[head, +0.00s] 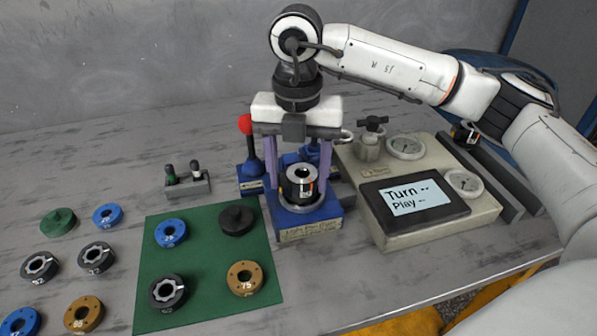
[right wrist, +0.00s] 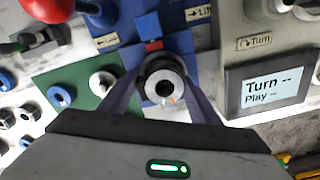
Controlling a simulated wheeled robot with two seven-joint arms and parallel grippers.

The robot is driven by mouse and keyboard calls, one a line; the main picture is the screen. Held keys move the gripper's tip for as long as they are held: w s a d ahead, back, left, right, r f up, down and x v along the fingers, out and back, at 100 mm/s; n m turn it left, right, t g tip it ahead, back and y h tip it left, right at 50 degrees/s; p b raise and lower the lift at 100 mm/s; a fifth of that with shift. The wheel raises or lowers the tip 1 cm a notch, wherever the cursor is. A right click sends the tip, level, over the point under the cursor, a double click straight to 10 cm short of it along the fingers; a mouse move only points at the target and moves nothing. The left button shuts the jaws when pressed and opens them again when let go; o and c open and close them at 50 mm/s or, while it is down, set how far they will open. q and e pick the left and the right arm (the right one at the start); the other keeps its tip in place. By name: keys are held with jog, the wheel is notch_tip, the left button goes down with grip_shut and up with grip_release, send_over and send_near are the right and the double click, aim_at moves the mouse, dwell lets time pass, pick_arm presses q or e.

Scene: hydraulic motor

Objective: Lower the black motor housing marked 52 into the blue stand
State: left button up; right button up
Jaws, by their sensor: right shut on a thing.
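The black motor housing (head: 300,190) has a bright metal ring with a dark hole on top. It is upright over the blue stand (head: 310,228), inside the stand's pale round seat; whether it rests on the bottom I cannot tell. No number is legible on it. My right gripper (head: 299,184) points straight down, with its purple fingers on either side of the housing, shut on it. In the right wrist view the housing (right wrist: 163,84) sits between the fingertips, with the blue stand (right wrist: 142,38) behind it. My left gripper is not in view.
A red-knobbed lever (head: 245,124) stands just left of the gripper. A beige console (head: 440,221) with a screen and gauges is close on the right. A green mat (head: 205,268) with several ring parts lies left, with more rings beyond it. A small grey holder (head: 187,187) stands behind.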

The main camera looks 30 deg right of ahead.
jog(key=shift+f+b, duration=0.3)
jog(key=shift+f, duration=0.05)
dwell(0.6)
jog(key=o, duration=2)
jog(key=shift+f, duration=0.1)
